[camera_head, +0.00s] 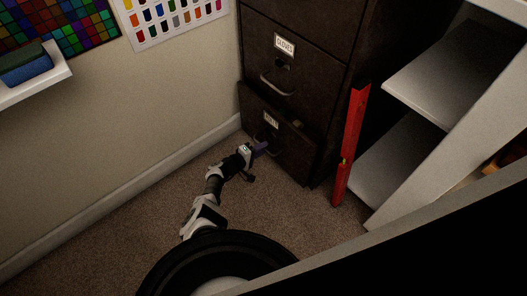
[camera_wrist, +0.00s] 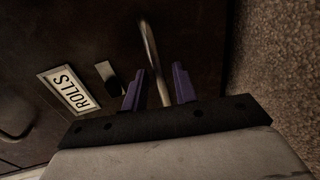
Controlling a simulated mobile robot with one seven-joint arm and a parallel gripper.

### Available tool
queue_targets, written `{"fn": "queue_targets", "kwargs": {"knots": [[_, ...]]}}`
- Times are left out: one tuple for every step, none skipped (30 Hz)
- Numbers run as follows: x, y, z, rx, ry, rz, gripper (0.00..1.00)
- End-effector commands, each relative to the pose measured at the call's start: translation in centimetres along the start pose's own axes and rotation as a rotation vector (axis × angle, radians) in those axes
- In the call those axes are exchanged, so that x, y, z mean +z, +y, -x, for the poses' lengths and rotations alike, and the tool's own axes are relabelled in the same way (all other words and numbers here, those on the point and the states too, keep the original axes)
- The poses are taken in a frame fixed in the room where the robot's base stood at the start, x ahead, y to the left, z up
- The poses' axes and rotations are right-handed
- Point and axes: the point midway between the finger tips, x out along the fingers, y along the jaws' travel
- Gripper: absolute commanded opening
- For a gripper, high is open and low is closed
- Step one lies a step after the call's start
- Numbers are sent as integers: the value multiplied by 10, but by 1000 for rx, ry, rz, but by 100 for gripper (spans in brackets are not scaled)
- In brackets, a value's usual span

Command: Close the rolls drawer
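The rolls drawer (camera_head: 290,150) is the lowest drawer of a dark metal cabinet in the head view. Its front appears to stand a little out from the cabinet, but the gap is dark. In the wrist view its white ROLLS label (camera_wrist: 68,90) shows on the drawer front (camera_wrist: 85,35), beside a small dark latch (camera_wrist: 108,76). My gripper (camera_head: 262,147) is low at this drawer's front. In the wrist view my gripper (camera_wrist: 158,88) has its two purple fingers apart, with the metal bar handle (camera_wrist: 152,50) between them and gaps visible on both sides.
Another drawer (camera_head: 295,65) with a labelled front and bar handle is above. A red level (camera_head: 350,145) leans upright at the cabinet's right, next to white shelves (camera_head: 440,80). The wall (camera_head: 180,90) is close on the left. Carpet (camera_head: 150,215) is clear around my arm.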

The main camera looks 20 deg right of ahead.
Motion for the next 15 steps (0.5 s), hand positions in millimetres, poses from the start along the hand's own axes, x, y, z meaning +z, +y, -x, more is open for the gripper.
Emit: {"fn": "queue_targets", "kwargs": {"knots": [[0,-2,-6,1,-1,-1,28],[0,-2,-8,0,-1,-1,28],[0,-1,-11,0,0,-1,28],[0,-1,-12,0,0,-1,28],[0,0,-13,0,1,-1,28],[0,0,-14,0,1,0,28],[-1,0,-14,0,1,0,28],[-1,1,-14,0,1,0,28],[-1,1,-14,0,2,0,28],[-1,1,-14,0,2,0,28],[-1,1,-14,0,2,0,28],[0,1,-14,0,1,0,28],[0,1,-14,0,2,0,28],[0,1,-14,0,1,0,27],[0,1,-14,0,1,0,22]]}}
